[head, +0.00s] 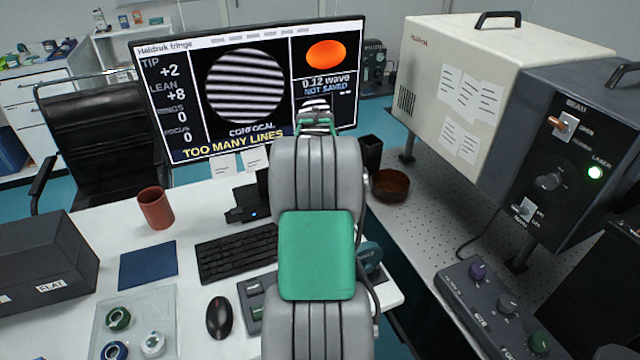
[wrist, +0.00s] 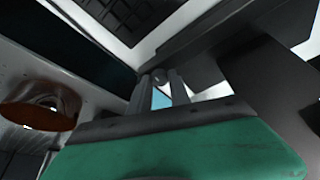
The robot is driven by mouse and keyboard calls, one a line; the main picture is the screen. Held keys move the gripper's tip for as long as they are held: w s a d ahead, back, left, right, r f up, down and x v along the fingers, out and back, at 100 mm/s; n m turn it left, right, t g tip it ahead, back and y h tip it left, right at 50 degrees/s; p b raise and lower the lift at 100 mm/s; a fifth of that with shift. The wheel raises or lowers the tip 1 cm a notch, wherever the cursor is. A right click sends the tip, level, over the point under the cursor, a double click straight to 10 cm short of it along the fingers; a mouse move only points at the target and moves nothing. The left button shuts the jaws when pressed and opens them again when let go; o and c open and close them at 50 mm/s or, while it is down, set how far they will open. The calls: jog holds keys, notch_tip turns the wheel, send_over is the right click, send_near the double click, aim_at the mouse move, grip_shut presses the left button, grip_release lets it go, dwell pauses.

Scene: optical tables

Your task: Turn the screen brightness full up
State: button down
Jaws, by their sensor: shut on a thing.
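The screen (head: 250,92) stands at the back of the white desk, lit, with striped fringes and the words "TOO MANY LINES". My arm covers its lower right part in the head view, so my fingertips are hidden there. In the wrist view my gripper (wrist: 164,84) has its two grey fingers close together at a small, dark, round knob (wrist: 159,75) near the dark casing above. The fingers are shut on this knob. Its marking and how far it is turned cannot be seen.
A brown bowl (head: 390,185) and a dark cup (head: 370,153) stand right of my arm. The keyboard (head: 235,254), mouse (head: 219,317) and red-brown mug (head: 156,208) are on the desk. A knob box (head: 500,305) and a large instrument (head: 490,90) stand right.

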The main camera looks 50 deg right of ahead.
jog(key=m, duration=0.2)
jog(key=m+g, duration=0.1)
jog(key=m, duration=0.1)
jog(key=m+g+h, duration=0.1)
jog(key=m, duration=0.1)
jog(key=shift+w+r+m, duration=0.1)
jog(key=shift+w+m, duration=0.15)
jog(key=shift+m, duration=0.05)
dwell(0.4)
jog(key=c, duration=1.2)
grip_release()
jog(key=v, duration=0.7)
jog(key=shift+a+r, duration=0.2)
jog(key=shift+r, duration=0.15)
jog(key=shift+w, duration=0.1)
